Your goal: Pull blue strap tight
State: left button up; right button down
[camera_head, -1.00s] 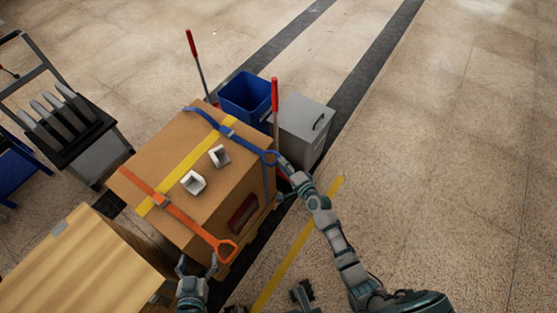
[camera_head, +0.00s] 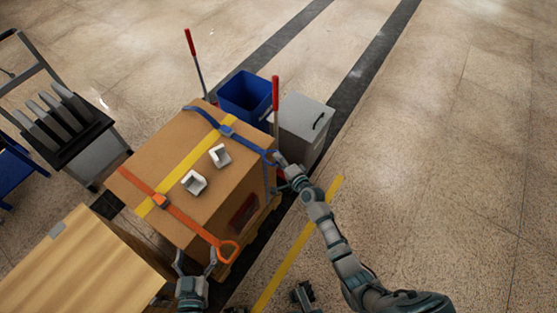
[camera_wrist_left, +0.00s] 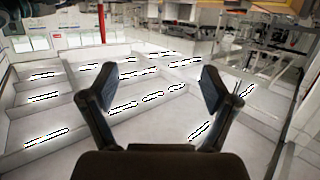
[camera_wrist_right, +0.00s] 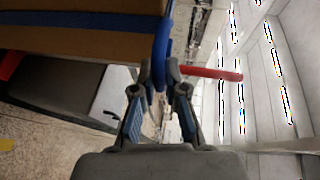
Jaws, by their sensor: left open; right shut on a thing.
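The blue strap (camera_head: 206,118) runs over the top of a large cardboard box (camera_head: 165,151), through a buckle (camera_head: 227,130), to the box's right edge. My right gripper (camera_head: 279,160) is at that edge, shut on the strap's blue end loop, which shows between the fingers in the right wrist view (camera_wrist_right: 162,55). A blue length also hangs down the box's side. My left gripper (camera_head: 194,264) is open and empty near the box's front corner, just below the orange strap's loop (camera_head: 228,251). In the left wrist view its fingers (camera_wrist_left: 157,90) are wide apart.
The orange strap (camera_head: 185,217) and yellow tape cross the box, with two white corner pieces (camera_head: 194,182) on top. A blue bin (camera_head: 244,95), a grey bin (camera_head: 304,128) and red-handled poles (camera_head: 275,95) stand behind. A wooden surface (camera_head: 82,262) is at left front. Floor at right is clear.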

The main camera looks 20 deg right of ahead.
pick_arm(q)
jog(key=shift+s+a+f+g+y, duration=0.15)
jog(key=shift+s+f+g, duration=0.05)
jog(key=shift+f+g, duration=0.2)
jog(key=shift+s+a+f+g+y, duration=0.1)
jog(key=shift+s+f+g+y, duration=0.15)
jog(key=shift+f, duration=0.2)
pick_arm(e)
jog(key=s+d+f, duration=0.1)
jog(key=s+d, duration=0.3)
jog(key=s, duration=0.2)
jog(key=shift+s+d, duration=0.2)
jog(key=shift+s, duration=0.15)
pick_arm(q)
jog(key=shift+w, duration=0.1)
pick_arm(e)
jog(key=shift+a, duration=0.1)
jog(key=c, duration=1.5)
grip_release()
jog(key=shift+o, duration=1.4)
pick_arm(q)
jog(key=shift+p, duration=0.3)
pick_arm(e)
jog(key=v, duration=1.2)
jog(key=shift+r, duration=0.2)
